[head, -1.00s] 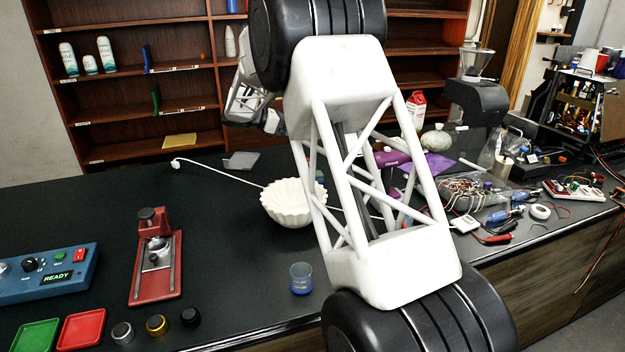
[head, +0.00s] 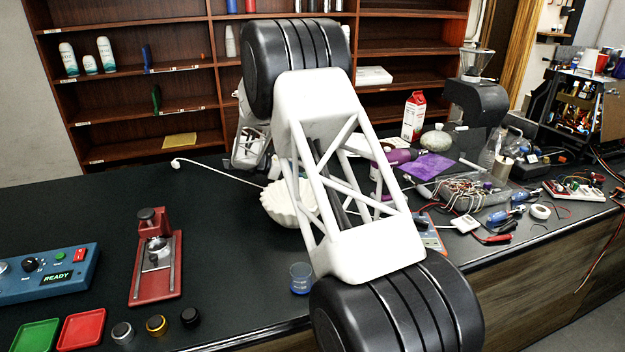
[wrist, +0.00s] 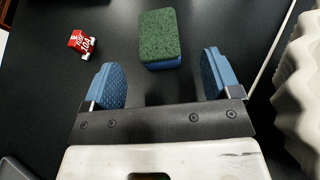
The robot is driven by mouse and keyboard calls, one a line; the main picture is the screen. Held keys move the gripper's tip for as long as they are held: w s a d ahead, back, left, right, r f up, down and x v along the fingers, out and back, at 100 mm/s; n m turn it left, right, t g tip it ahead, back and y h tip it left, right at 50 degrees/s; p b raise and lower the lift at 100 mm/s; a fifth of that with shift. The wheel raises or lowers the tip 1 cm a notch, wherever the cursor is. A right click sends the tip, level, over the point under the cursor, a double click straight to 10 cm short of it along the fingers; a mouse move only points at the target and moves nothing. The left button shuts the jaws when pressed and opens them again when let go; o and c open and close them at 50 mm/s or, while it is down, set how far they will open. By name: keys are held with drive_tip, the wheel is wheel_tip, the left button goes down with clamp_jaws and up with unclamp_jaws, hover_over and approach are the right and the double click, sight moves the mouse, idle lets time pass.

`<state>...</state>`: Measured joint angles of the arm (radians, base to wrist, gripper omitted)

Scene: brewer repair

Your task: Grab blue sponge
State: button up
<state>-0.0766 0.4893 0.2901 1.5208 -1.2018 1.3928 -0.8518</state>
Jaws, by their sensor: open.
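The blue sponge (wrist: 160,40) lies on the dark counter in the upper middle of the wrist view. Its top face is green and scrubby, and its blue side shows along the near edge. My gripper (wrist: 160,78) is open, with two blue pads apart and nothing between them. The sponge is just beyond the pads, roughly centred between them, and appears apart from both. In the head view my arm covers much of the counter, and I cannot make out the sponge there.
A white fluted bowl (wrist: 301,85) stands close on the right, with a white cord (wrist: 272,42) beside it. A small red item (wrist: 82,42) lies to the left. A beaker with blue contents (head: 300,278) stands near the front edge. Counter around the sponge is clear.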

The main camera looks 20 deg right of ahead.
drive_tip(key=shift+x, duration=1.3)
drive_tip(key=shift+x, duration=2.6)
drive_tip(key=shift+w+r, duration=0.1)
drive_tip(key=c, duration=1)
